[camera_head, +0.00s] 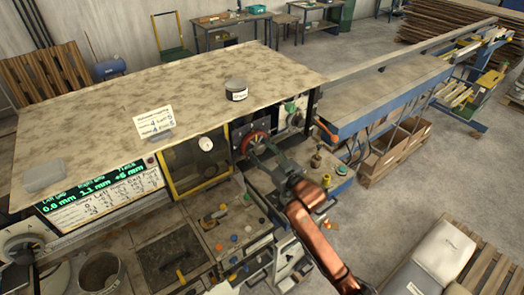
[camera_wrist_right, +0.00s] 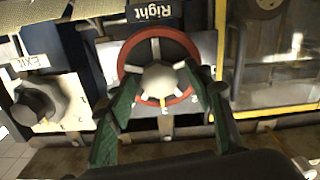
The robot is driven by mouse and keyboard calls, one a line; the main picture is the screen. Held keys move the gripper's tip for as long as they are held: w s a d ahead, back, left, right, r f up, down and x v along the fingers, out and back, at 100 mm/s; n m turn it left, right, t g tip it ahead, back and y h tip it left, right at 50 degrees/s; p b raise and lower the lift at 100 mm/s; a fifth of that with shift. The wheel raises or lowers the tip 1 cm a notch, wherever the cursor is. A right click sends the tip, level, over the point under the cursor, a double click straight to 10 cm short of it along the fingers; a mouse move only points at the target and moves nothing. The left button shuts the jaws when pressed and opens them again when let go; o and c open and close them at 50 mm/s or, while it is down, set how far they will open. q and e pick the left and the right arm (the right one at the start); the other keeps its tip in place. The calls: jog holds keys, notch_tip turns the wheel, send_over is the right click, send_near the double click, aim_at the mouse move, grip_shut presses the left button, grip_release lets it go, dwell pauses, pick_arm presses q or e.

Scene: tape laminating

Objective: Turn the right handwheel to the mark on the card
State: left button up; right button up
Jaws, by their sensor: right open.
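The right handwheel (camera_wrist_right: 184,47) has a red rim, pale spokes and a light hub, with a "Right" label (camera_wrist_right: 152,11) beside it in the wrist view. In the head view the red wheel (camera_head: 255,144) is on the machine front, partly hidden by my gripper. My right gripper (camera_wrist_right: 165,95) is open, its green fingers on either side of the wheel; I cannot tell whether they touch the rim. It also shows in the head view (camera_head: 264,154). The card (camera_head: 154,122) stands on the machine top; its small writing is hard to read. My left gripper is out of view.
A display (camera_head: 92,190) shows green readings, including "Right gap 1.1 mm". A second, pale wheel (camera_head: 22,245) is at the lower left. A dark knob (camera_wrist_right: 38,103) sits beside the red wheel. A yellow-framed window (camera_head: 198,162) is left of it.

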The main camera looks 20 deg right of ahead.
jog(key=c, duration=1.2)
jog(key=shift+o, duration=0.2)
jog(key=shift+r+m+p, duration=0.1)
jog(key=shift+m+p, duration=0.4)
jog(key=shift+p, duration=0.25)
jog(key=m+p, duration=0.3)
jog(key=shift+r, duration=0.1)
pick_arm(q)
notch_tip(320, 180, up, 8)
jog(key=p, duration=0.4)
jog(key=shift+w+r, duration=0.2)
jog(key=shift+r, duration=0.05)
pick_arm(e)
jog(key=shift+d+m, duration=0.1)
jog(key=shift+m, duration=1.8)
